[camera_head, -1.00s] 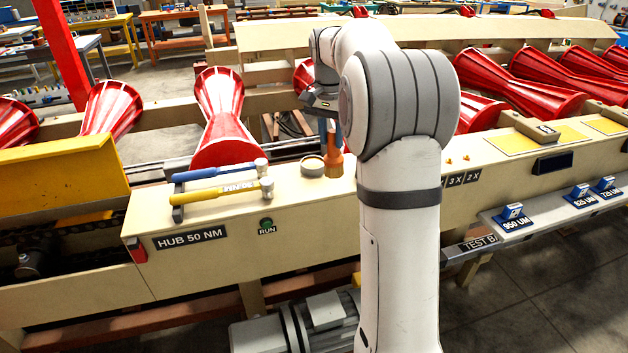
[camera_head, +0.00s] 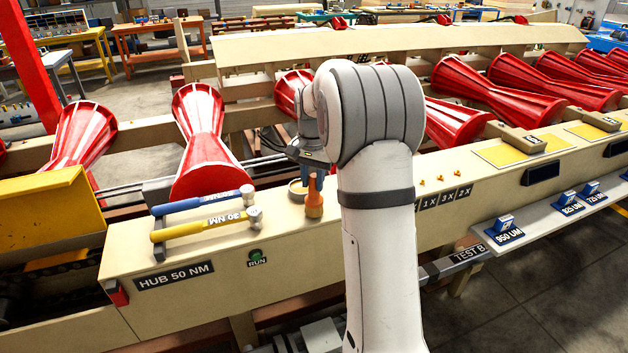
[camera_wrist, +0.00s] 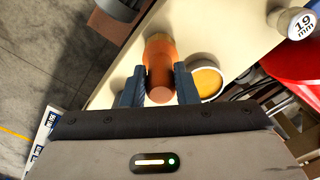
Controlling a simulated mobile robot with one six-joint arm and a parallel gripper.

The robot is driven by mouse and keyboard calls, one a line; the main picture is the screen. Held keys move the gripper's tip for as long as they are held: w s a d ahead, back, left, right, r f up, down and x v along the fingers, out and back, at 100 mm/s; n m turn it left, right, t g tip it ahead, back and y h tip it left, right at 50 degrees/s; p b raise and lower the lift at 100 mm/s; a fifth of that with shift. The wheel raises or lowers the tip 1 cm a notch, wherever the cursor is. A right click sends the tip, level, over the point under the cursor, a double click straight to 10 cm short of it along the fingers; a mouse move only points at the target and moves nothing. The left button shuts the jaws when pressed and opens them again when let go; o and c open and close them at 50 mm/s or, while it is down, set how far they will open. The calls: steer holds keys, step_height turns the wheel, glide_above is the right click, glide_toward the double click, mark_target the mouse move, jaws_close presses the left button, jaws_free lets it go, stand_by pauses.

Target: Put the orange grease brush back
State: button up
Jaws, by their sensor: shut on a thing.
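The orange grease brush (camera_head: 314,203) is upright over the front part of the cream bench top, just right of a round pot (camera_head: 296,192). My gripper (camera_head: 313,181) is shut on the brush's upper part from above. In the wrist view the brush (camera_wrist: 160,62) sits between the two dark fingers of my gripper (camera_wrist: 158,88). The pot with yellowish contents (camera_wrist: 207,82) is just right of the right finger there. I cannot tell whether the brush's lower end touches the bench top. My arm hides part of the bench to the right.
A blue tool (camera_head: 200,202) and a yellow tool (camera_head: 200,228) lie left of the pot above the HUB 50 NM label (camera_head: 174,275). Red flared rollers (camera_head: 199,140) stand behind. A grey shelf (camera_head: 540,222) with blue blocks is at right. A silver 19 mm piece (camera_wrist: 293,22) is near the wrist view's corner.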

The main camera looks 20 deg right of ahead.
steer(key=shift+f, duration=0.45)
steer(key=shift+f, duration=0.1)
steer(key=o, duration=1)
